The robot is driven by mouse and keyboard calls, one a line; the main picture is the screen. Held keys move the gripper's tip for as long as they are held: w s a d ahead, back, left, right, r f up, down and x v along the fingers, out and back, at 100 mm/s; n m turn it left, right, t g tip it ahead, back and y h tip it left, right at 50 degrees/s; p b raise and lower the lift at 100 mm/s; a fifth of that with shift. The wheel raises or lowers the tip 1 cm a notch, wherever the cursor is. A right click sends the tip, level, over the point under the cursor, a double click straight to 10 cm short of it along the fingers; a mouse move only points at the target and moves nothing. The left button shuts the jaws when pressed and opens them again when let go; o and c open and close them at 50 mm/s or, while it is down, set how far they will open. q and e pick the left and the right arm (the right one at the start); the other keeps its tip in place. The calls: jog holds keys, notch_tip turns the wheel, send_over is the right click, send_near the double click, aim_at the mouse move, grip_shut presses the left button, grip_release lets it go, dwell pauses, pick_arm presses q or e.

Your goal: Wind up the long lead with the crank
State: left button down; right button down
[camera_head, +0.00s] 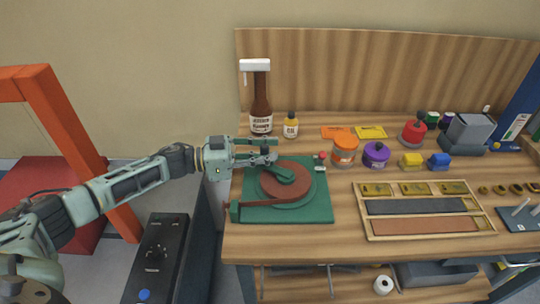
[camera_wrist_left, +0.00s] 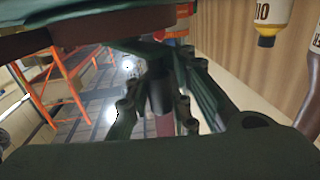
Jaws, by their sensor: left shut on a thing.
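The winder is a green plate (camera_head: 318,205) lying at the table's left end, with a round red-brown reel (camera_head: 272,182) on it. A red-brown band runs from the reel to a small green block at the plate's front left corner; I cannot tell whether it is the lead. The green crank arm (camera_head: 288,176) lies over the reel. My left gripper (camera_head: 268,157) comes in from the left and is shut on the crank's handle, a dark cylinder (camera_wrist_left: 160,92) between the fingers in the left wrist view. My right gripper is not in view.
A sauce-brown bottle (camera_head: 261,105) and a small oil bottle (camera_head: 290,127) stand behind the winder. An orange-lidded jar (camera_head: 344,150) and a purple jar (camera_head: 376,154) stand to its right. A wooden tray (camera_head: 362,212) lies further right. The table's front edge is close to the plate.

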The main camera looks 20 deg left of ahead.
pick_arm(q)
jog(key=shift+w+a+r+m+g+b, duration=0.3)
jog(key=shift+w+a+g+b, duration=0.1)
jog(key=shift+w+b, duration=0.15)
jog(key=shift+w+d+m+g+h+b, duration=0.15)
jog(key=shift+w+m+g+h+b, duration=0.1)
jog(key=shift+m+g+h+b, duration=0.5)
jog(key=shift+y+b, duration=0.25)
jog(key=shift+b, duration=0.1)
jog(key=shift+w+d+r+m+g+h+b, duration=0.15)
jog(key=shift+m+g+b, duration=0.1)
jog(key=shift+g+b, duration=0.3)
jog(key=shift+w+d+f+m+g+h+b, duration=0.1)
jog(key=shift+m+g+b, duration=0.15)
jog(key=shift+g+b, duration=0.35)
jog(key=shift+w+d+r+m+g+h+b, duration=0.15)
jog(key=shift+m+g+b, duration=0.2)
jog(key=shift+b, duration=0.35)
dwell(2.0)
jog(key=shift+f, duration=0.1)
dwell(0.4)
jog(key=c, duration=2)
grip_release()
jog(key=shift+a, duration=0.1)
jog(key=o, duration=0.4)
jog(key=shift+a+f, duration=0.15)
jog(key=shift+f, duration=0.1)
jog(key=shift+s, duration=0.1)
jog(key=shift+d, duration=0.25)
